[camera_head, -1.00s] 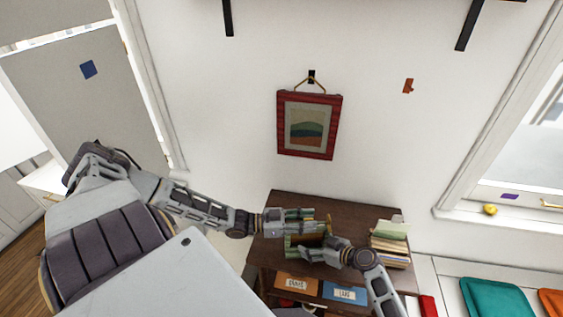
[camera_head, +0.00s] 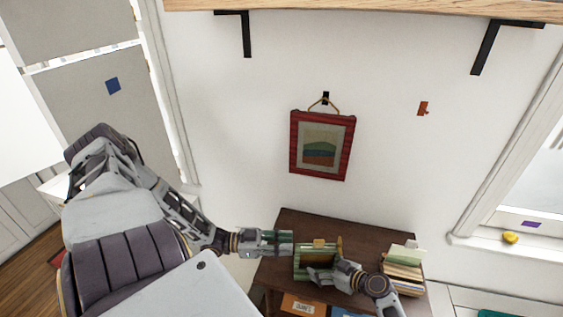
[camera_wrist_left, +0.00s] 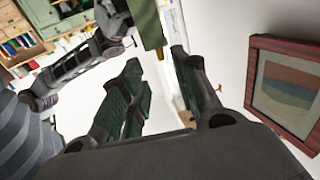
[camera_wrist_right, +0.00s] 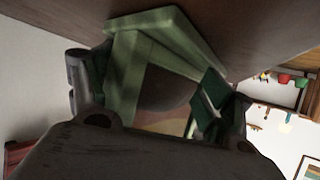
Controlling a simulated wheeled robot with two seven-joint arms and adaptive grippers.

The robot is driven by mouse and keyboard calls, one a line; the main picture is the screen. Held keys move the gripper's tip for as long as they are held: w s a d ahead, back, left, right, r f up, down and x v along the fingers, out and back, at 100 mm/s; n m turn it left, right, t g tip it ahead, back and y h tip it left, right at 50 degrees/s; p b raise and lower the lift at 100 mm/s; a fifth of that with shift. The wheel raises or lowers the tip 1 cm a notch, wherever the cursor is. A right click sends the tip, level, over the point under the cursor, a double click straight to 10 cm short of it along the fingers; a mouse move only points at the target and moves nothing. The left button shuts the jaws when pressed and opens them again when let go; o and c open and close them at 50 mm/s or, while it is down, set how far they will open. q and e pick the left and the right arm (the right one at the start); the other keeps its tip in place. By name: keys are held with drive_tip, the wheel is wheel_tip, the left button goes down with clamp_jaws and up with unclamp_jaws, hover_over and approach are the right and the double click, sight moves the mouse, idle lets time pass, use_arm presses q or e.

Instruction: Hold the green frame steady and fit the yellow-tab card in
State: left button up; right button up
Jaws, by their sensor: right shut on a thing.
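The green frame (camera_head: 298,264) stands on the dark wooden cabinet top, with a brownish panel inside it. A small yellow tab (camera_head: 319,243) shows at its top edge, which seems to belong to the card; how deep the card sits is hard to tell. My right gripper (camera_head: 316,276) is shut on the frame's near right part; the green bars (camera_wrist_right: 124,80) lie between its fingers in the right wrist view. My left gripper (camera_head: 288,243) is just left of the frame, open and empty. Its spread fingers show in the left wrist view (camera_wrist_left: 160,90), with a green frame corner (camera_wrist_left: 147,20) beyond them.
A stack of books (camera_head: 403,275) stands at the right of the dark cabinet top (camera_head: 295,222). A red-framed picture (camera_head: 322,146) hangs on the wall above. A wooden shelf (camera_head: 370,9) with black brackets is higher up. The cabinet top behind the frame is clear.

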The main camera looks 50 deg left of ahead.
drive_tip(key=shift+s+d+f, duration=0.15)
drive_tip(key=shift+d+f, duration=0.05)
drive_tip(key=shift+f, duration=0.25)
idle(0.5)
drive_tip(key=o, duration=0.7)
drive_tip(key=shift+a, duration=0.1)
drive_tip(key=shift+o, duration=0.2)
drive_tip(key=shift+w+r, duration=0.2)
drive_tip(key=shift+r, duration=0.05)
drive_tip(key=shift+v, duration=5.95)
drive_tip(key=shift+s+f, duration=0.1)
drive_tip(key=shift+s, duration=0.05)
